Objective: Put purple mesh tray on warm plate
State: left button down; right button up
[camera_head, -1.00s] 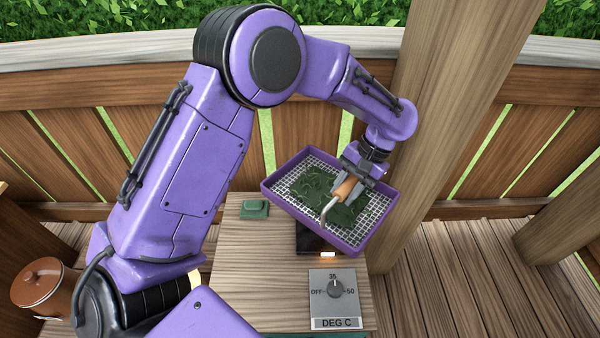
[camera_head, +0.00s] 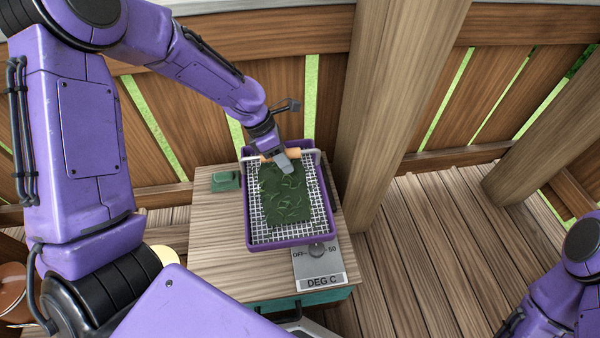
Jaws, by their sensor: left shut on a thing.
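The purple mesh tray (camera_head: 318,222) has a purple rim, a white mesh floor and green leaves (camera_head: 285,193) lying in it. A bar handle with a wooden grip (camera_head: 292,153) crosses its far end. My left gripper (camera_head: 280,163) is shut on that handle. The tray is over the wooden table, its near edge overlapping the top of the dial panel; I cannot tell whether it touches anything below. The warm plate is hidden under the tray. Part of my right arm (camera_head: 560,290) shows at the lower right, but its gripper is out of view.
The dial panel (camera_head: 319,281), marked DEG C, sits at the front of the wooden table (camera_head: 215,255). A small green block (camera_head: 226,181) lies at the table's back left. A thick wooden post (camera_head: 385,110) stands close behind and right. A brown pot (camera_head: 14,285) is at far left.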

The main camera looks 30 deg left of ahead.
aim_at(300, 161)
pick_arm(q)
jog(key=w+f, duration=0.1)
jog(key=w, duration=0.1)
jog(key=w+f, duration=0.1)
jog(key=w, duration=0.1)
jog(key=w+a+f+b, duration=0.1)
jog(key=w, duration=0.1)
jog(key=shift+w+f, duration=0.1)
jog(key=shift+w, duration=0.05)
jog(key=w+f, duration=0.2)
jog(key=f, duration=0.1)
jog(key=w+f+b, duration=0.1)
jog(key=w+f, duration=0.1)
jog(key=f, duration=0.1)
jog(key=w+a+f, duration=0.1)
jog(key=f, duration=0.2)
jog(key=shift+w+f+b, duration=0.1)
jog(key=shift+w+b, duration=0.3)
jog(key=c, duration=0.8)
grip_release()
jog(key=shift+d, duration=0.1)
jog(key=p+v, duration=0.1)
jog(key=v, duration=1.1)
jog(key=shift+s+p, duration=0.1)
jog(key=shift+p, duration=0.3)
